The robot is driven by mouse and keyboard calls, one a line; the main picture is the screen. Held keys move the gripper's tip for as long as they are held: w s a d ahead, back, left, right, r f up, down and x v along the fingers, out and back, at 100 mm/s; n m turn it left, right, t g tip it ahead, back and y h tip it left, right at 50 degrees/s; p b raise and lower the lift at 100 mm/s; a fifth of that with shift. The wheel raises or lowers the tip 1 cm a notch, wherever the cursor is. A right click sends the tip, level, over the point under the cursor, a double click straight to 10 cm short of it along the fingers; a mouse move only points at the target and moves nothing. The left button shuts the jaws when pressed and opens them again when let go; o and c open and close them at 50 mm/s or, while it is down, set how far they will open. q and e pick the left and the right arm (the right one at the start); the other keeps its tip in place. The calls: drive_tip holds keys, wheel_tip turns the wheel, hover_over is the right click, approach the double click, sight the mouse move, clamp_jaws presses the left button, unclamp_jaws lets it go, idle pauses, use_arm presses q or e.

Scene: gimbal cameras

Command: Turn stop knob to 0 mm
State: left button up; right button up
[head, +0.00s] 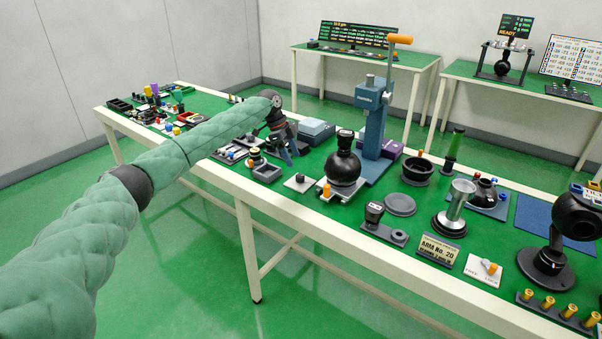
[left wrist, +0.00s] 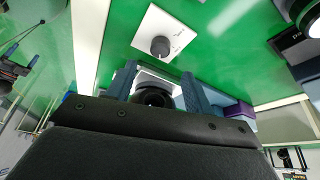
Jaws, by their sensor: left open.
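The stop knob (head: 300,178) is a small dark knob on a white square plate on the green table, just right of and below my left gripper in the head view. In the left wrist view the knob (left wrist: 160,46) is dark and round, with a light mark and small print beside it on the plate. My left gripper (head: 287,152) is open above the table. Its blue-grey fingers (left wrist: 159,88) show below the plate in the wrist view, apart from the knob. The printed scale is too small to read. My right gripper is not in view.
A black ball on a base (head: 343,168) stands right of the knob, before a blue lever press (head: 374,118). A dark grey tray (head: 267,172) lies to its left. A grey disc (head: 399,205) and other fixtures crowd the table to the right.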

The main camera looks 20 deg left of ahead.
sight(300, 175)
use_arm(q)
drive_tip(key=p+x, duration=0.1)
drive_tip(key=x, duration=0.5)
drive_tip(key=shift+f, duration=0.2)
drive_tip(key=shift+d+f, duration=0.15)
drive_tip(key=shift+f, duration=0.35)
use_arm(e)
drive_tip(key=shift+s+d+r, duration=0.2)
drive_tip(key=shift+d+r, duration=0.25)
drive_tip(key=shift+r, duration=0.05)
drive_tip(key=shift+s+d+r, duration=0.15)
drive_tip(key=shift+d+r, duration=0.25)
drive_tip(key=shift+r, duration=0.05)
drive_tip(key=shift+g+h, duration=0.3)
use_arm(q)
drive_tip(key=c, duration=1)
